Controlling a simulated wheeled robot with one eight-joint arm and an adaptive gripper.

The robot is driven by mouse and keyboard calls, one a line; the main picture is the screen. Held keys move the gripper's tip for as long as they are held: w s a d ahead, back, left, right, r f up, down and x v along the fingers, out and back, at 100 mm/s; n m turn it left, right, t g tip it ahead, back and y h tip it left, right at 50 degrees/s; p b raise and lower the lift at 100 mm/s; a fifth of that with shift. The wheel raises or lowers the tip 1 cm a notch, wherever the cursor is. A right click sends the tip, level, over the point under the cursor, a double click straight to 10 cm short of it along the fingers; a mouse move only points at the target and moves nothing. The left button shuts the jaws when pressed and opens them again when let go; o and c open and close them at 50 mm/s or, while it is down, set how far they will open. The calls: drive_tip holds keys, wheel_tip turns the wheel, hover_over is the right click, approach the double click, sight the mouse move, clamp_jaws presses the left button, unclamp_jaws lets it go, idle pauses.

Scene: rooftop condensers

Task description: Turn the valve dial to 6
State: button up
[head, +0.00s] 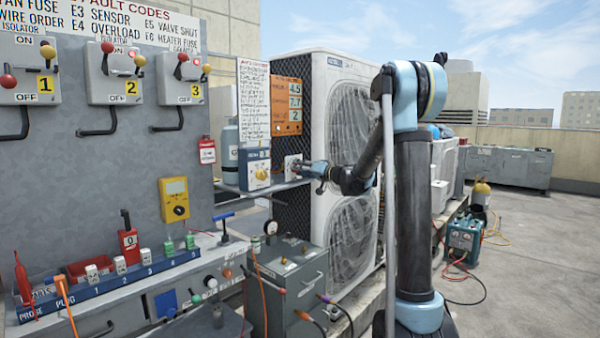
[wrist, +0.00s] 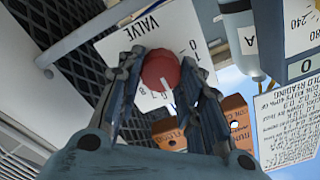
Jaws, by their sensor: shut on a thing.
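The valve dial (wrist: 160,70) is a red round knob with a white pointer mark, set on a white plate (wrist: 120,48) lettered VALVE. The pointer mark slants toward the lower right of the wrist view; small digits ring the knob, but I cannot read which one it meets. My gripper (wrist: 162,78) is shut on the dial, one finger on each side. In the head view the plate (head: 292,164) is small beside the condenser, and my gripper (head: 304,170) covers the knob from the right.
An orange board (head: 287,105) and a white text sheet (head: 253,100) are above. The large condenser (head: 314,140) stands close behind. Open rooftop (head: 530,260) lies at right.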

drive_tip(key=shift+w+d, duration=0.1)
drive_tip(key=shift+d+f+m, duration=0.1)
drive_tip(key=shift+m, duration=1.9)
drive_tip(key=o, duration=1.1)
drive_tip(key=shift+w+f, duration=0.1)
drive_tip(key=shift+w, duration=0.05)
drive_tip(key=shift+c, duration=0.2)
drive_tip(key=v, duration=1.2)
